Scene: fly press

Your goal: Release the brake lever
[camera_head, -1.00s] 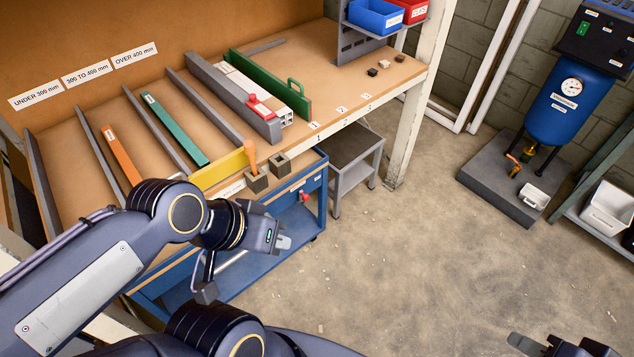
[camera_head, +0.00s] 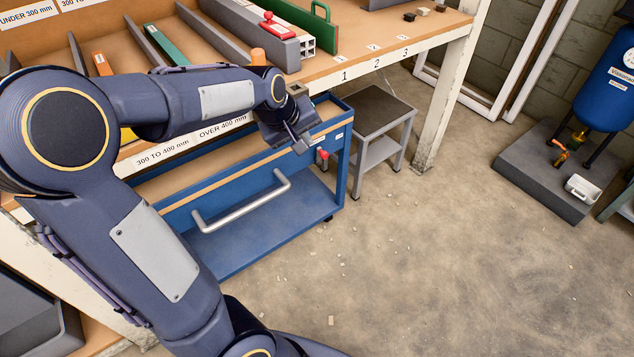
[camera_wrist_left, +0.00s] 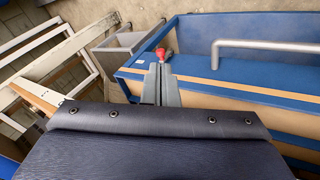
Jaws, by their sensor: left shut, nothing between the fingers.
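The brake lever, with a red knob (camera_head: 322,156), is on the right end of the blue trolley (camera_head: 265,237), below its wooden top. In the left wrist view the red knob (camera_wrist_left: 163,53) shows just beyond my fingertips. My left gripper (camera_head: 302,143) is shut and empty, a little above and left of the knob in the head view. In the wrist view its closed fingers (camera_wrist_left: 161,72) point towards the knob; I cannot tell whether they touch it. The lever's lower part is hard to make out. My right gripper is not in view.
The trolley's grey handle (camera_head: 243,205) sticks out at its front. A small grey stool (camera_head: 376,108) stands right of the trolley, by the white bench leg (camera_head: 447,100). The bench with sorted bars is behind my arm.

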